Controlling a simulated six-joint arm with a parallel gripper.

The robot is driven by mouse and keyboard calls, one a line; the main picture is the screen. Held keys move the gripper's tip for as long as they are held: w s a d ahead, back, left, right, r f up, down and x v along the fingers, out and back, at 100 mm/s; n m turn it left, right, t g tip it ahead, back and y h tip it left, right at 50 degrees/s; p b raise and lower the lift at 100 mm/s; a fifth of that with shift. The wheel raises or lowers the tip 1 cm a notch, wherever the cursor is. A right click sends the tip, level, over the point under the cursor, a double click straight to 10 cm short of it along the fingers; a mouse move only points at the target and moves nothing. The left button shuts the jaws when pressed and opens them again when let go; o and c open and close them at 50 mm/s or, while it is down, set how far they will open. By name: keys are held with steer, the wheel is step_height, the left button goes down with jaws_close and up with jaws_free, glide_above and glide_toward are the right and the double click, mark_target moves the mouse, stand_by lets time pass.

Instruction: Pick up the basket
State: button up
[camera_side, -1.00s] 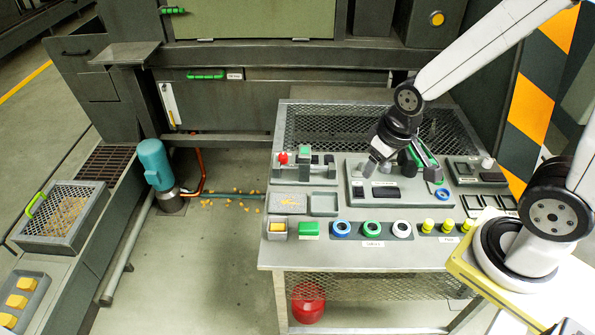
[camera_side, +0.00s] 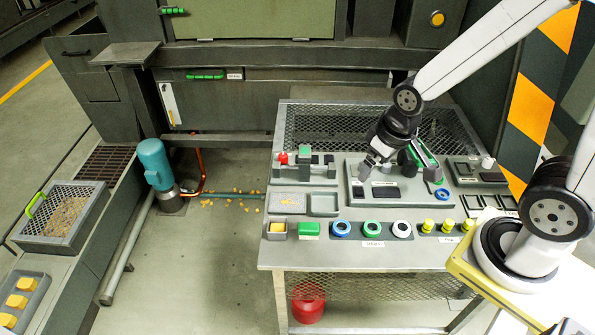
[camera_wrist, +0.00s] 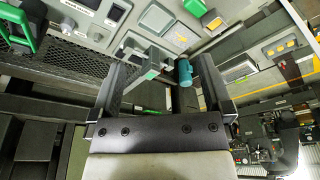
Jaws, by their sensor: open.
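The basket (camera_side: 62,215) is a grey mesh tray with a green handle (camera_side: 36,204) on its left side. It sits on the low ledge at the left of the side view and holds small yellow-brown pieces. My gripper (camera_side: 368,172) is open and empty over the control panel, far to the right of the basket. In the wrist view my two dark fingers (camera_wrist: 160,78) stand apart. A teal motor (camera_wrist: 185,72) shows between them in the background. I cannot tell for sure whether the basket shows in the wrist view.
The grey workbench (camera_side: 330,262) carries buttons, rings and small boxes under my gripper. The teal motor (camera_side: 155,165) stands on the floor between bench and basket, with yellow crumbs (camera_side: 232,201) nearby. A tray of yellow blocks (camera_side: 22,298) lies in front of the basket.

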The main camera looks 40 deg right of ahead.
steer(key=n, duration=0.1)
steer(key=n+t+h, duration=0.7)
steer(key=n+h, duration=0.3)
steer(key=n, duration=1.6)
glide_toward(277, 227)
steer(key=shift+s+d+r, duration=0.1)
steer(key=shift+d+r, duration=0.05)
steer(key=shift+r, duration=0.35)
steer(key=shift+d+r, duration=0.15)
steer(key=shift+r, duration=0.4)
steer(key=shift+x, duration=1.35)
steer(key=shift+f, duration=0.1)
steer(key=shift+y, duration=0.3)
steer(key=shift+x, duration=2.55)
